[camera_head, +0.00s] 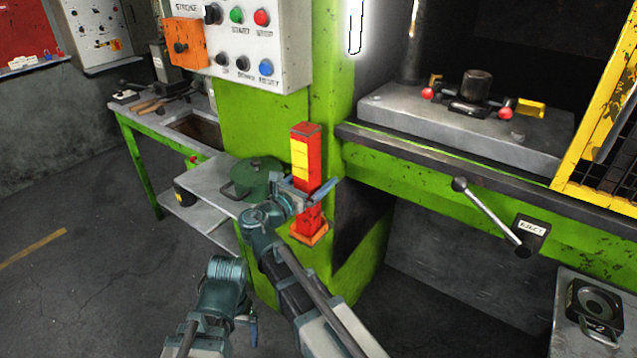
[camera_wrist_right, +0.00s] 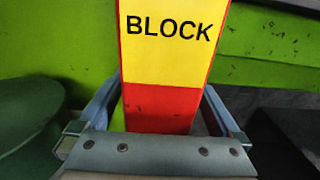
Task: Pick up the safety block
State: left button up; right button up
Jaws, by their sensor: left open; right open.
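The safety block (camera_head: 301,152) is a tall red bar with a yellow label, upright against the green press frame, its foot at an orange bracket (camera_head: 310,234). In the right wrist view the block (camera_wrist_right: 168,50) fills the middle, its label reading "BLOCK". My right gripper (camera_head: 311,190) is open at the block's middle. In the wrist view its blue fingers lie on either side of the red part, with small gaps visible. The gripper and wrist hide some of the block's lower part in the head view. My left gripper (camera_head: 250,326) is open, low at the left, apart from the block.
A green lidded pot (camera_head: 252,179) stands on a grey shelf (camera_head: 205,182) just left of the block. The press bed (camera_head: 470,120), an eject lever (camera_head: 492,218) and a yellow guard (camera_head: 600,110) are at right. A control panel (camera_head: 243,45) is above. Floor at left is clear.

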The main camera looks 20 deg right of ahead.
jog(key=shift+s+a+r, duration=0.1)
jog(key=shift+a, duration=0.15)
grip_shut()
dwell(0.3)
